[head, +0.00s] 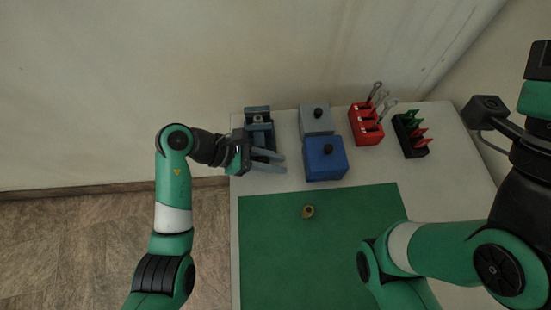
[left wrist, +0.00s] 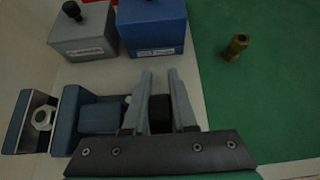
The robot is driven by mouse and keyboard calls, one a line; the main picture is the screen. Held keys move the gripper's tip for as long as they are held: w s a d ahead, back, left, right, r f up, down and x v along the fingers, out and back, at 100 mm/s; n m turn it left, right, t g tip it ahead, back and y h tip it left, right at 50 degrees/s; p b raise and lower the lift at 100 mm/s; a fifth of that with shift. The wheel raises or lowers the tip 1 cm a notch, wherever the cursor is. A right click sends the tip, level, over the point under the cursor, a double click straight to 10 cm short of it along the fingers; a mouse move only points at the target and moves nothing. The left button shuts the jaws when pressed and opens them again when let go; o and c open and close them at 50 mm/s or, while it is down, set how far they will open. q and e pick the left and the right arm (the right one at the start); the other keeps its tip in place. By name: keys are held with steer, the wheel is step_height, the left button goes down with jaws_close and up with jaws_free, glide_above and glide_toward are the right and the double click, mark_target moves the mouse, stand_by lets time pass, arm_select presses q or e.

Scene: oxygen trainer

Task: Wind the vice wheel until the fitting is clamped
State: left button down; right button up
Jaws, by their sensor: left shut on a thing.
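The blue vice (head: 258,112) stands at the table's back left edge; it also shows in the left wrist view (left wrist: 98,116). A pale hexagonal fitting (left wrist: 42,119) sits at the vice's jaws; I cannot tell whether both jaws touch it. My left gripper (head: 284,163) is at the vice's near end, its two grey fingers pointing right. In the left wrist view the fingers (left wrist: 160,75) are shut on a dark part, apparently the vice wheel (left wrist: 160,114), mostly hidden between them. My right arm is at the right; its fingers are not in view.
A grey box (head: 316,122) and a blue box (head: 325,160), each with a black knob, stand right of the vice. A red rack (head: 366,127) and a black rack (head: 411,137) stand farther right. A brass fitting (head: 308,211) stands on the otherwise clear green mat (head: 275,255).

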arm_select(q)
steer(key=c, duration=1)
jaws_free()
steer(key=shift+s, duration=0.15)
steer(key=shift+r, duration=0.1)
steer(key=shift+a+r, duration=0.25)
steer(key=shift+a, duration=0.05)
steer(key=p+v, duration=0.3)
steer(key=v, duration=0.7)
steer(key=shift+a, duration=0.4)
steer(key=shift+r, duration=0.1)
